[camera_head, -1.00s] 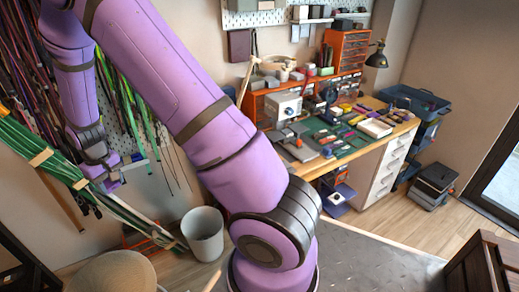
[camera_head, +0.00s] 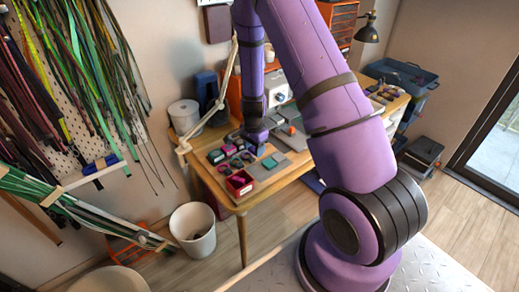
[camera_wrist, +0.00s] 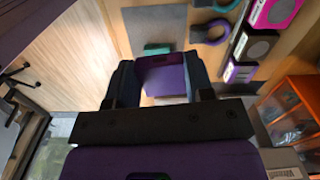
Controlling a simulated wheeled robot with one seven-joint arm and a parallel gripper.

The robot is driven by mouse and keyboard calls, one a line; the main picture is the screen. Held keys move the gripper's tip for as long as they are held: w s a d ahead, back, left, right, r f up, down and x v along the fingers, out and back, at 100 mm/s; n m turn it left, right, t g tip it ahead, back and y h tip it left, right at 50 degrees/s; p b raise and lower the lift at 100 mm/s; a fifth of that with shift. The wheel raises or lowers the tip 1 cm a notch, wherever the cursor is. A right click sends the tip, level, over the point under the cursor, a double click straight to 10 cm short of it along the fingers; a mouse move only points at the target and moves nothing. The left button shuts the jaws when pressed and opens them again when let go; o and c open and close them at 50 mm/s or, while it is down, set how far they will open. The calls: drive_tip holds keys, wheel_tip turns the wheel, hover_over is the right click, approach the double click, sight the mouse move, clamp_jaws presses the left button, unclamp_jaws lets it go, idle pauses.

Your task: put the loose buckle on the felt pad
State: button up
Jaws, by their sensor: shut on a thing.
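My gripper (camera_head: 256,142) is over the left end of the wooden workbench in the head view. In the wrist view, my gripper (camera_wrist: 161,82) has a purple piece (camera_wrist: 168,80) with a darker top edge between its fingers; it looks like the buckle, but its shape is partly hidden. A small teal patch (camera_head: 270,163) lies on a grey sheet (camera_head: 268,173) in front of my gripper; it also shows beyond the fingers in the wrist view (camera_wrist: 157,48). It may be the felt pad; I cannot tell. My gripper is apart from it.
A lamp arm (camera_head: 212,112) rises at the left. A white bin (camera_head: 193,230) stands on the floor. Cords hang on the left wall.

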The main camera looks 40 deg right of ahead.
sight(257, 173)
drive_tip(key=shift+s+d+f+m, duration=0.5)
drive_tip(key=shift+d+m, duration=0.1)
drive_tip(key=shift+m, duration=0.1)
drive_tip(key=shift+f, duration=0.2)
drive_tip(key=shift+w+a+f, duration=0.1)
drive_tip(key=shift+a+f, duration=0.05)
drive_tip(key=shift+f, duration=4.15)
drive_tip(key=shift+f, duration=0.3)
drive_tip(key=o, duration=0.9)
drive_tip(key=shift+r, duration=0.15)
